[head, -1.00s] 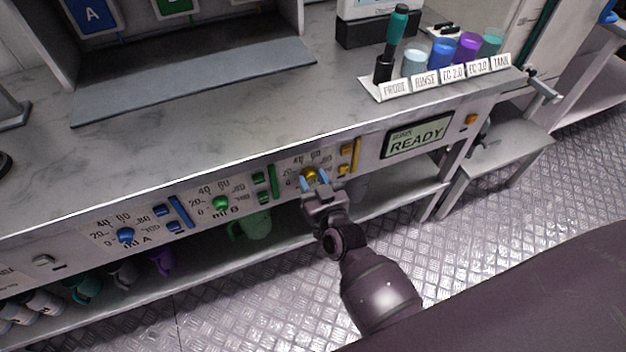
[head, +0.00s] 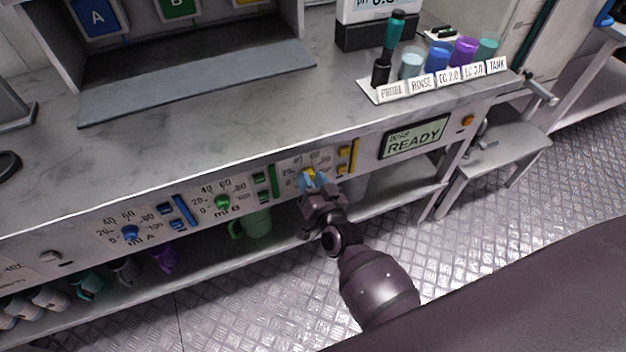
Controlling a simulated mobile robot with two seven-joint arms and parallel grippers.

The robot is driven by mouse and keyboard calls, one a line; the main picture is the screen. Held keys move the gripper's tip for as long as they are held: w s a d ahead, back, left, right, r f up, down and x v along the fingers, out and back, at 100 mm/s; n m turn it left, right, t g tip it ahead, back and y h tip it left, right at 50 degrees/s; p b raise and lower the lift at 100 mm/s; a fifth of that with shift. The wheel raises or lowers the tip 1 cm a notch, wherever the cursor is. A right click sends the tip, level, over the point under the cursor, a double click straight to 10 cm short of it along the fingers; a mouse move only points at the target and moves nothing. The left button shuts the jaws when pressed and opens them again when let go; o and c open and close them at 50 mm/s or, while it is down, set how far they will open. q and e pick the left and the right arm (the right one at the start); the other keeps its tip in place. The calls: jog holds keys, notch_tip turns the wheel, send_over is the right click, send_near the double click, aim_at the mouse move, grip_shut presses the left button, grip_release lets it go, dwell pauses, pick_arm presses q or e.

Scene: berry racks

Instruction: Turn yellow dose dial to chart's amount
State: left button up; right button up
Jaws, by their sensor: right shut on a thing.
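The yellow dose dial (head: 310,173) sits on the front panel of the bench, in the rightmost of three dial sections. My right gripper (head: 314,183) comes up from below and is shut on the dial, with its light blue fingertips on either side of it. The fingers cover much of the dial and part of its scale, so I cannot read its pointer. The numbers above it are small. The chart is not clearly in view. My left gripper is not in view.
A green dial (head: 222,203) and a blue dial (head: 130,233) sit further left on the panel. A display (head: 415,137) reads READY. Labelled cups (head: 437,58) and a probe (head: 388,50) stand on the bench top (head: 230,125). A lower shelf holds a green jug (head: 256,222).

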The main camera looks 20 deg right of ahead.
jog(key=shift+m, duration=1.9)
jog(key=o, duration=0.9)
jog(key=s+p, duration=0.1)
jog(key=s, duration=0.9)
jog(key=shift+s+d, duration=0.15)
jog(key=shift+s, duration=0.25)
